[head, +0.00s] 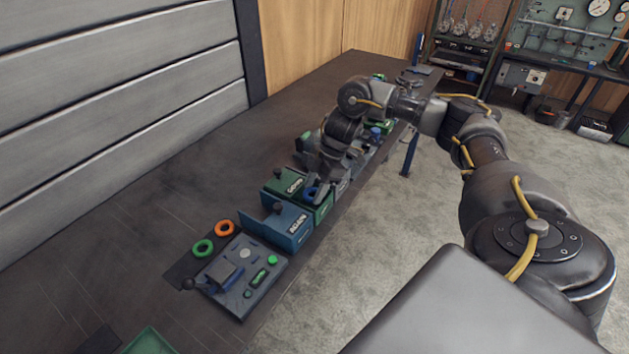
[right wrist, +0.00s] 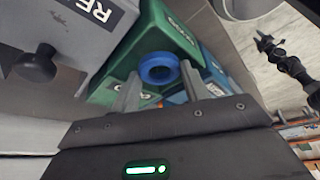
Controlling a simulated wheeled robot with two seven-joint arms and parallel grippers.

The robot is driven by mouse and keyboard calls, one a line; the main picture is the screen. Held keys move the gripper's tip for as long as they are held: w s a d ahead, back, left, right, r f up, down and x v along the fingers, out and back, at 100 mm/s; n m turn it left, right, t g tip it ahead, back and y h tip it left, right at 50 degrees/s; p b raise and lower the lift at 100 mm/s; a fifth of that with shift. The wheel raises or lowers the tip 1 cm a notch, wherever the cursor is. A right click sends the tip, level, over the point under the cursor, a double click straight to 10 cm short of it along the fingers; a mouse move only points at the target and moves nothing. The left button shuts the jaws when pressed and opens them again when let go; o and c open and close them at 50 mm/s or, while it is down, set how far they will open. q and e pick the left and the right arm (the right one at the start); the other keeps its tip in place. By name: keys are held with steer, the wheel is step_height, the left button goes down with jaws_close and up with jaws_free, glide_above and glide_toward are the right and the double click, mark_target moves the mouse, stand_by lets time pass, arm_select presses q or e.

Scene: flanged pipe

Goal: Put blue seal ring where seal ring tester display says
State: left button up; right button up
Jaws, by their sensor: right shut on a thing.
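My right gripper (head: 318,187) is shut on the blue seal ring (head: 312,192), over the green bin (head: 279,189) with a white label on the bench. In the right wrist view the ring (right wrist: 158,68) sits between the fingertips (right wrist: 160,82), in front of the green bin (right wrist: 130,60). The blue bin (head: 280,228) stands next to the green one. A grey bin marked "RE..." (right wrist: 97,22) is on the green bin's other side. The seal ring tester (head: 222,297) lies nearer, with a green lamp (head: 272,260) and a green-lit display (head: 258,278), its text too small to read.
A green ring (head: 203,247) and an orange ring (head: 225,229) lie beside the tester. A green tray (head: 148,342) is at the bottom edge. The bench's left part (head: 190,160) is clear. More parts stand farther along the bench, partly behind my arm.

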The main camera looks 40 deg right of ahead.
steer(key=shift+f, duration=0.95)
steer(key=o, duration=0.8)
steer(key=shift+c, duration=0.2)
steer(key=shift+o, duration=1.4)
steer(key=shift+f, duration=0.1)
steer(key=shift+c, duration=1.3)
steer(key=shift+o, duration=0.3)
steer(key=shift+s+b, duration=0.1)
steer(key=shift+b, duration=0.2)
steer(key=shift+f, duration=0.1)
